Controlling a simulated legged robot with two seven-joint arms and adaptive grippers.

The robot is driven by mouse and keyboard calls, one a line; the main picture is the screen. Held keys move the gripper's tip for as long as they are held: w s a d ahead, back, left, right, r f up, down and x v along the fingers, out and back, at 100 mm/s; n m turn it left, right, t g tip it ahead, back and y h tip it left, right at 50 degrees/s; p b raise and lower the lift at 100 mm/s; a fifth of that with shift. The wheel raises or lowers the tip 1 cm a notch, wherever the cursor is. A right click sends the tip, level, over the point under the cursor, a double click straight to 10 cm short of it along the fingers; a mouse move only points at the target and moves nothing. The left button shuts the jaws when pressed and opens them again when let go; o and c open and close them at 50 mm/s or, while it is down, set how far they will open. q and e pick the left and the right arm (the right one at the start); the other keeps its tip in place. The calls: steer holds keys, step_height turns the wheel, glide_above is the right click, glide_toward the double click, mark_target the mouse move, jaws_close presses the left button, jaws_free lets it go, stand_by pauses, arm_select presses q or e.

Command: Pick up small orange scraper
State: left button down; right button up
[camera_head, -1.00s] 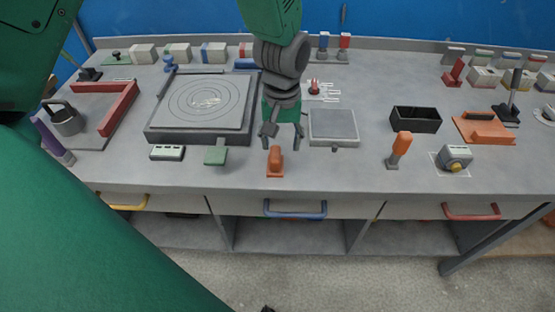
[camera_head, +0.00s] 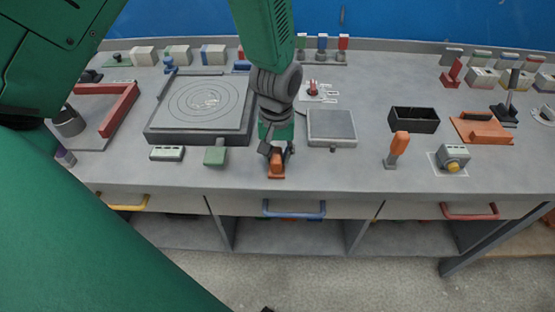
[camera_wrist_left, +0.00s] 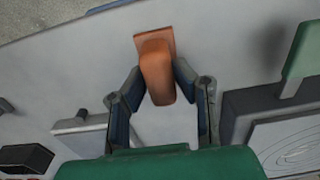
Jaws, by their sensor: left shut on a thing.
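The small orange scraper (camera_head: 277,167) is on the grey bench near its front edge. My left gripper (camera_head: 277,152) is down at it, with its fingers on both sides of the scraper's upright handle. In the left wrist view the scraper (camera_wrist_left: 156,64) shows at the fingertips of the left gripper (camera_wrist_left: 158,82), which is shut on its handle. The scraper's base appears to rest on the bench; the fingers partly cover the handle in the head view. My right gripper is not in view.
A grey square plate (camera_head: 331,126) stands close on the right. Farther right are an orange-handled tool (camera_head: 397,148) and a black tray (camera_head: 414,120). The front edge is clear.

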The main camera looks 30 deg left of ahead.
mark_target(275, 152)
arm_select(q)
steer(key=shift+a+r, duration=0.15)
steer(key=shift+a, duration=0.05)
steer(key=r, duration=0.3)
steer(key=a+r, duration=0.1)
steer(key=r, duration=0.2)
steer(key=shift+a, duration=0.1)
steer(key=r, duration=0.1)
steer(key=d+r, duration=0.1)
steer(key=r, duration=0.1)
steer(key=shift+r, duration=0.2)
steer(key=shift+d+r, duration=0.15)
